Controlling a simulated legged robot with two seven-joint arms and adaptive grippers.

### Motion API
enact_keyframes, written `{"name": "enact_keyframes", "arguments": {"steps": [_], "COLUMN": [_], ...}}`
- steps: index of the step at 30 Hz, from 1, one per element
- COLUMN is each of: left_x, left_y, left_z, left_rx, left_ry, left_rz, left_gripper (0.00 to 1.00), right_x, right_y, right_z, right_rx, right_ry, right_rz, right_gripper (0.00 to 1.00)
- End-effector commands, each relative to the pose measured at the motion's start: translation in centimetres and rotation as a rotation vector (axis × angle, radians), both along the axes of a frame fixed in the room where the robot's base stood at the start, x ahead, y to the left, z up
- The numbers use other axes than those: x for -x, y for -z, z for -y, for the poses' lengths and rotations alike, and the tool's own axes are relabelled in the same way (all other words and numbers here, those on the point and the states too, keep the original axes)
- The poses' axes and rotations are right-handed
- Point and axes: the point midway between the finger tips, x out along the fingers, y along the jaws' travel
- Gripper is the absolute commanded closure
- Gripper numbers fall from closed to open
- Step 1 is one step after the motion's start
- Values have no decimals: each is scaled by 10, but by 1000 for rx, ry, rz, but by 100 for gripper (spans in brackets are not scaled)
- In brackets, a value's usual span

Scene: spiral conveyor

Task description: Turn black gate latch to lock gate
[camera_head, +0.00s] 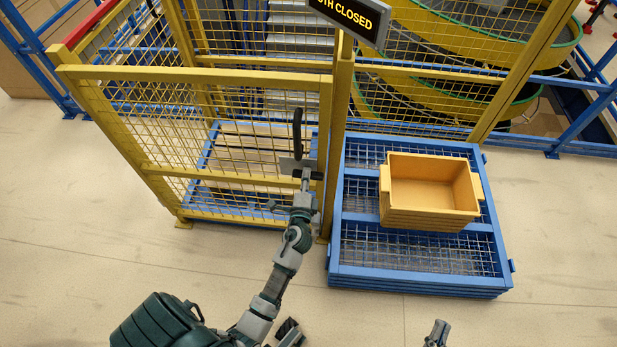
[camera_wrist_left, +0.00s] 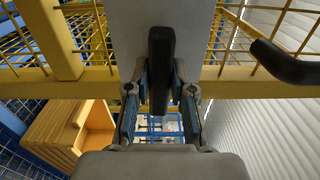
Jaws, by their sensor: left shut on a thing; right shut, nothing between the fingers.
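The yellow mesh gate (camera_head: 230,75) stands at the left of a yellow post (camera_head: 341,110), with its edge close beside the post. My left gripper (camera_head: 304,180) is at the gate's edge. In the left wrist view its fingers (camera_wrist_left: 160,95) are closed on the black gate latch (camera_wrist_left: 161,60), an upright black bar in front of a grey plate (camera_wrist_left: 125,35). In the head view the gripper largely hides the latch. A separate curved black handle (camera_head: 297,132) rises just above the gripper. My right gripper (camera_head: 437,333) is shut and empty at the bottom edge, far from the gate.
A yellow crate (camera_head: 430,215) sits on a blue mesh-topped platform (camera_head: 420,282) right of the post. A "CLOSED" sign (camera_head: 350,14) hangs above. A yellow spiral conveyor (camera_head: 440,70) stands behind the fence. The floor (camera_head: 80,240) in front of the gate is clear.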

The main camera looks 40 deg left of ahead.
Motion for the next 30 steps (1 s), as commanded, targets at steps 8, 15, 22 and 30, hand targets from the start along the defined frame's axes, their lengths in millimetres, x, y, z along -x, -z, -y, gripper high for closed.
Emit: {"name": "enact_keyframes", "arguments": {"steps": [8, 15, 22, 30], "left_x": [1, 1, 1, 1], "left_y": [4, 4, 4, 2], "left_z": [-1, -1, -1, 0], "left_rx": [48, 53, 53, 49], "left_ry": [-4, -4, -4, -1], "left_rz": [21, 23, 23, 27], "left_gripper": [100, 100, 57, 52], "right_x": [3, 3, 2, 2], "right_y": [-6, -6, -6, -6], "right_z": [0, 0, 1, 1], "right_rx": [-17, -18, -18, -18], "right_ry": [1, 1, 1, 1], "right_rz": [52, 55, 55, 54], "right_gripper": [100, 100, 100, 100]}}
